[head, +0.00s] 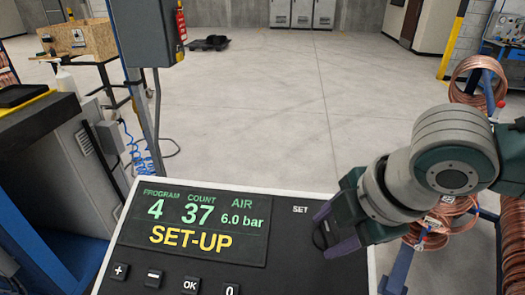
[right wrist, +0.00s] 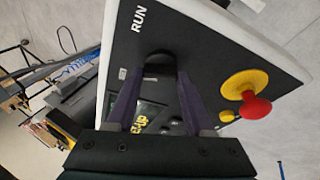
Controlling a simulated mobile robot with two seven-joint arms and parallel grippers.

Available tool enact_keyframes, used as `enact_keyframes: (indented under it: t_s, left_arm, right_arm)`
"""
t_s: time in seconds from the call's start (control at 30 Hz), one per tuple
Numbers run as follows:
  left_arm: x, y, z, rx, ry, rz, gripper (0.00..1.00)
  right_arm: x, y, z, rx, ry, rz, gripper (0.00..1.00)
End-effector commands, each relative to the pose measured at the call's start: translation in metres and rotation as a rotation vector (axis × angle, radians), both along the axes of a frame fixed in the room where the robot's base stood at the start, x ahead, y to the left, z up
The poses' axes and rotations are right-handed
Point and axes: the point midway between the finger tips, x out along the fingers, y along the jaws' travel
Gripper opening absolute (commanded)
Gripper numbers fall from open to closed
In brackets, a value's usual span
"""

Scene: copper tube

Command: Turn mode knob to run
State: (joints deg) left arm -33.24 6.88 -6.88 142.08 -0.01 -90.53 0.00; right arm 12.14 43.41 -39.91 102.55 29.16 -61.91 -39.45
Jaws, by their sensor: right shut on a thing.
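The control panel (head: 180,258) is a black plate with a pale rim, low in the head view. Its display (head: 195,222) reads program 4, count 37, air 6.0 bar and SET-UP in yellow. The word SET (head: 300,209) is printed left of my right gripper (head: 322,236). In the right wrist view, the dark mode knob (right wrist: 160,66) is between the purple fingertips of my right gripper (right wrist: 157,78), which is shut on it. The RUN label (right wrist: 138,18) is printed near the knob. The gripper hides the knob in the head view. My left gripper is not in view.
A red push button (right wrist: 255,106) on a yellow base (right wrist: 243,83) stands out from the panel near my right gripper. Black keys (head: 153,278) line the panel's lower part. Copper coils (head: 476,80) hang on a blue rack at the right. Open floor lies beyond.

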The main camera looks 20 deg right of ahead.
Motion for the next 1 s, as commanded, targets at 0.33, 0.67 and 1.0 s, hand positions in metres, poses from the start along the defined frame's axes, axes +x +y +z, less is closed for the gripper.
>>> enact_keyframes:
  t_s: [0.33,0.67,1.0]
  left_arm:
    - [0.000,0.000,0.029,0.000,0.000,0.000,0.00]
    - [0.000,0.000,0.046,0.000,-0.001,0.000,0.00]
    - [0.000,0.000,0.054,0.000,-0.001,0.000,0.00]
  right_arm:
    - [-0.002,0.001,0.003,0.116,-0.066,-0.301,0.00]
    - [-0.002,0.002,0.001,0.225,-0.133,-0.588,0.00]
    - [-0.002,0.002,0.000,0.324,-0.193,-0.847,0.00]
